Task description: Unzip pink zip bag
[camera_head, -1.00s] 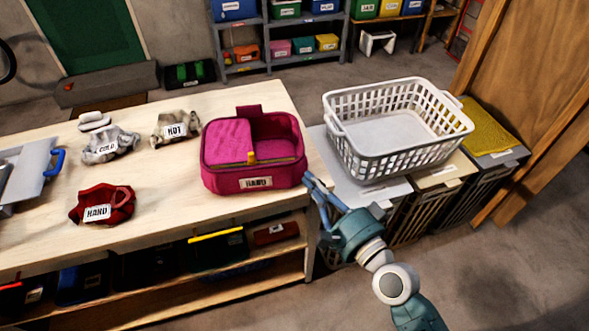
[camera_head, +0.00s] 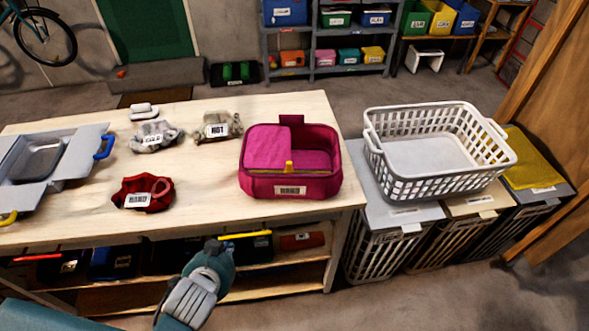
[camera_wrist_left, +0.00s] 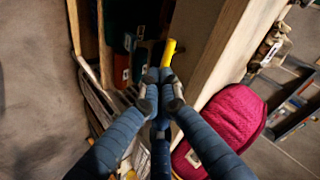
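The pink zip bag (camera_head: 262,186) stands upright near the right end of the wooden table. Its left top part is covered by a pink flap, and its right part shows an open recess. The bag also shows at the lower right of the left wrist view (camera_wrist_left: 232,117). My left gripper (camera_head: 212,246) is in front of the table, below and left of the bag, apart from it. In the left wrist view its fingertips (camera_wrist_left: 160,76) are together and hold nothing visible. My right gripper is out of view.
The table (camera_head: 212,188) also holds a red cloth (camera_head: 158,186), grey cloths (camera_head: 155,143) and a grey tray (camera_head: 38,155). A white basket (camera_head: 400,185) stands right of the table on the hampers. A lower shelf (camera_head: 270,278) holds dark boxes. Bare tabletop lies left of the bag.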

